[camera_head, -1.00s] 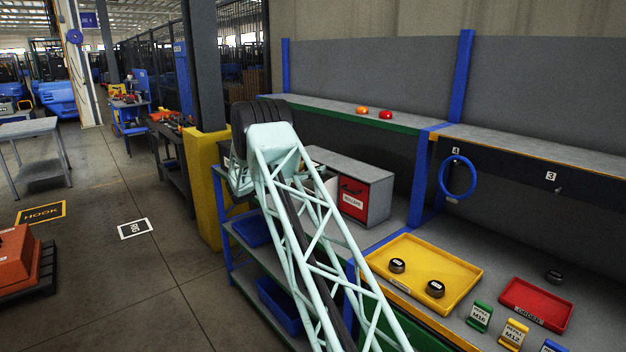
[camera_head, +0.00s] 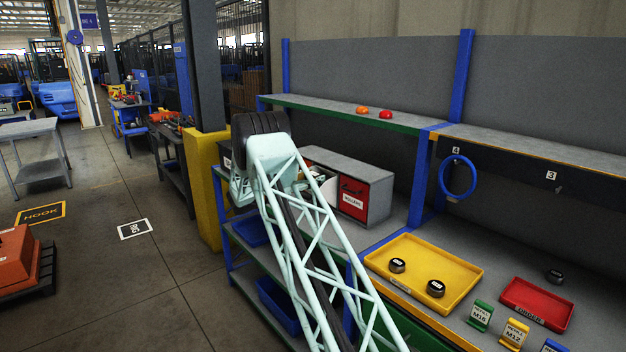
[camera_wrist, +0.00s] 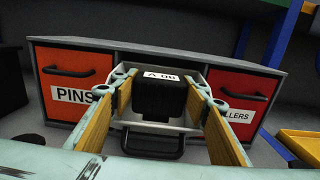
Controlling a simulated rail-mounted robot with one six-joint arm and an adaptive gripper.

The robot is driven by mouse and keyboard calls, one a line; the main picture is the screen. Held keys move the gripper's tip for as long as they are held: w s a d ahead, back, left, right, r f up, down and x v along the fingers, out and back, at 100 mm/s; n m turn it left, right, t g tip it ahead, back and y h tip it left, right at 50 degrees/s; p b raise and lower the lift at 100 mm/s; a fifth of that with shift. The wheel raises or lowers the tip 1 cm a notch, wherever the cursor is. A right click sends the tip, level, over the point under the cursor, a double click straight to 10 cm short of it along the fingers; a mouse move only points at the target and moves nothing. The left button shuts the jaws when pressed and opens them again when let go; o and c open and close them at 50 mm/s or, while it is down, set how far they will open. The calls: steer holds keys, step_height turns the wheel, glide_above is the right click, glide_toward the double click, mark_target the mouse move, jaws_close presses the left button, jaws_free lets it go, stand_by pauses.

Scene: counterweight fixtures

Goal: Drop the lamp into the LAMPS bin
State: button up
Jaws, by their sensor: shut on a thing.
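My gripper (camera_wrist: 160,86) has its yellow fingers on both sides of a black block (camera_wrist: 160,101) with a white label, and is shut on it. The block is at the pulled-out middle drawer (camera_wrist: 152,126) of a grey cabinet; whether it touches the drawer floor is hidden. An orange dome (camera_head: 362,110) and a red dome (camera_head: 386,115), which look like lamps, sit on the upper shelf. I cannot make out a bin marked LAMPS.
The cabinet (camera_head: 345,165) has a PINS drawer (camera_wrist: 70,88) at left and a ROLLERS drawer (camera_wrist: 243,95) at right. A yellow tray (camera_head: 455,264) with two dark round pieces and a red tray (camera_head: 537,303) lie on the bench. A blue post (camera_head: 430,180) rises beside the cabinet.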

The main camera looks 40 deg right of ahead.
steer(key=shift+f, duration=0.55)
stand_by(0.4)
steer(key=o, duration=0.8)
steer(key=shift+c, duration=0.2)
steer(key=shift+r, duration=0.5)
steer(key=shift+a+r, duration=0.1)
steer(key=shift+a, duration=0.25)
steer(key=a, duration=1.1)
steer(key=shift+a+p, duration=0.15)
steer(key=shift+p, duration=0.2)
